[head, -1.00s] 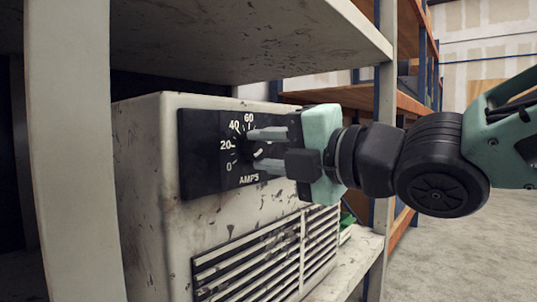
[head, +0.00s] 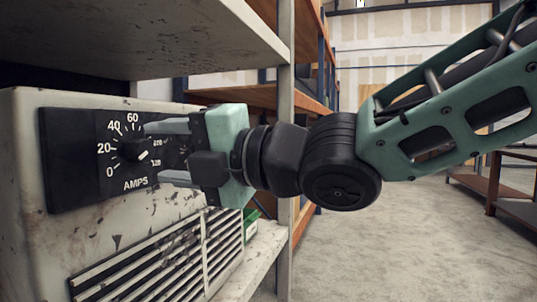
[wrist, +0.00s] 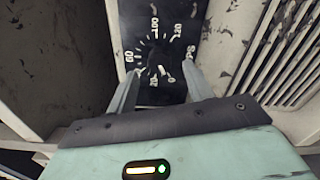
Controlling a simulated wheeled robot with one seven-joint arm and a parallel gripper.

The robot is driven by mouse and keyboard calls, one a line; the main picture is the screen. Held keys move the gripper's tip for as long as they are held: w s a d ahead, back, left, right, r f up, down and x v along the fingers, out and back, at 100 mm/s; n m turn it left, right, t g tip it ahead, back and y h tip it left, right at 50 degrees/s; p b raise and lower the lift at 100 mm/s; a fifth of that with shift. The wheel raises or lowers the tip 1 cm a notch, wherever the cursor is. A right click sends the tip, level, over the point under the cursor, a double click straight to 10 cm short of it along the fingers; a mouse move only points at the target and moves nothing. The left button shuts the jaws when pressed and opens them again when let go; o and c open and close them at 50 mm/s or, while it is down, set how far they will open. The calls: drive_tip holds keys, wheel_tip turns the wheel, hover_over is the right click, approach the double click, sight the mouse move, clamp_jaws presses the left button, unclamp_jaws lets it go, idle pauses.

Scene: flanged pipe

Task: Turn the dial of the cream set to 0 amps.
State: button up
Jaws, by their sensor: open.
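The cream set (head: 120,232) is a scuffed box with a black dial plate on its front, standing on a shelf. Its dial (head: 133,150) is a black knob with a white mark, on a scale from 0 to 120 marked AMPS. The fingers partly cover the right side of the scale.
A shelf board (head: 150,35) hangs over the set, and an upright post (head: 287,130) stands right of it. Vent slats (head: 165,262) lie below the dial plate. A green object (head: 250,222) sits beside the set.

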drive_tip(key=p+v, duration=0.4)
drive_tip(key=v, duration=1)
drive_tip(key=shift+d, duration=0.2)
drive_tip(key=shift+f, duration=0.1)
drive_tip(key=w+d+f+m+h, duration=0.25)
drive_tip(key=f+m+h, duration=0.35)
drive_tip(key=f+m, duration=0.3)
drive_tip(key=w+d+f+m+h, duration=0.1)
drive_tip(key=d+f+m+h, duration=0.35)
drive_tip(key=f+m, duration=0.45)
drive_tip(key=s+d+f+m+g+h, duration=0.2)
drive_tip(key=s+f+m+g+h, duration=0.15)
drive_tip(key=s, duration=0.25)
drive_tip(key=s+d+f+m+g+h, duration=0.2)
drive_tip(key=s+f+m+g, duration=0.1)
drive_tip(key=s+f+m, duration=0.3)
wheel_tip(320, 180, up, 22)
drive_tip(key=s+p, duration=0.1)
drive_tip(key=p, duration=1.9)
drive_tip(key=shift+s+f+p, duration=0.25)
drive_tip(key=shift+s+p, duration=0.05)
drive_tip(key=shift+p, duration=0.05)
